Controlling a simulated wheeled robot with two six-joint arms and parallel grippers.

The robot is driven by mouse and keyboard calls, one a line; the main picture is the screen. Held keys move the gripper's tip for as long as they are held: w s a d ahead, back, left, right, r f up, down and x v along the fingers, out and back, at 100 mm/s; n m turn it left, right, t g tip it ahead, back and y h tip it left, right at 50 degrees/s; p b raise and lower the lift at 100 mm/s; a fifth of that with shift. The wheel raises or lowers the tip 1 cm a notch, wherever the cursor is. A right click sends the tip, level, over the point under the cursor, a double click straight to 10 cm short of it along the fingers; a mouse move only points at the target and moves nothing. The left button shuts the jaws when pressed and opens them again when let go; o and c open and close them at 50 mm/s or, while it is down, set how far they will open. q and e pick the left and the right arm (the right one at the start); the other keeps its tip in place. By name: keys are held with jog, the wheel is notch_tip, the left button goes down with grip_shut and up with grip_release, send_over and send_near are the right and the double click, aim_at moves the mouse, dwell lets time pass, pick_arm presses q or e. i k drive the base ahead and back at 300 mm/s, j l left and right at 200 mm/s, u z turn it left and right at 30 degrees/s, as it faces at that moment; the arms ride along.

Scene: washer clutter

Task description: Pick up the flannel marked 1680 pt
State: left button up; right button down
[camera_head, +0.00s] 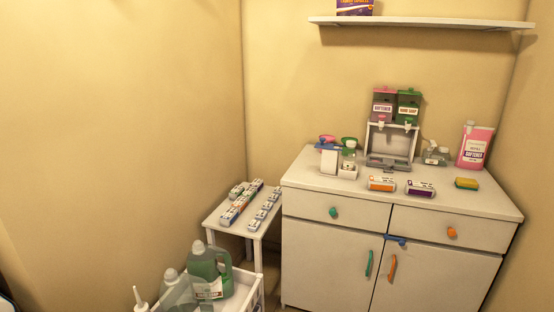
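I cannot make out a flannel or a 1680 pt mark in the head view. Several small white packs with blue and red markings (235,211) lie in rows on a low white side table (225,227); their print is too small to read, and I cannot tell whether any is a flannel. Neither of my grippers is in view.
A white cabinet (335,245) carries a dispenser stand (390,145), a pink softener container (475,146), small boxes (382,183) and a yellow-green sponge (466,183). A white crate (245,295) at lower left holds green jugs (208,270). A wall shelf (420,22) hangs above.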

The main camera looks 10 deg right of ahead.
aim_at(412, 188)
jog(key=z, duration=1.4)
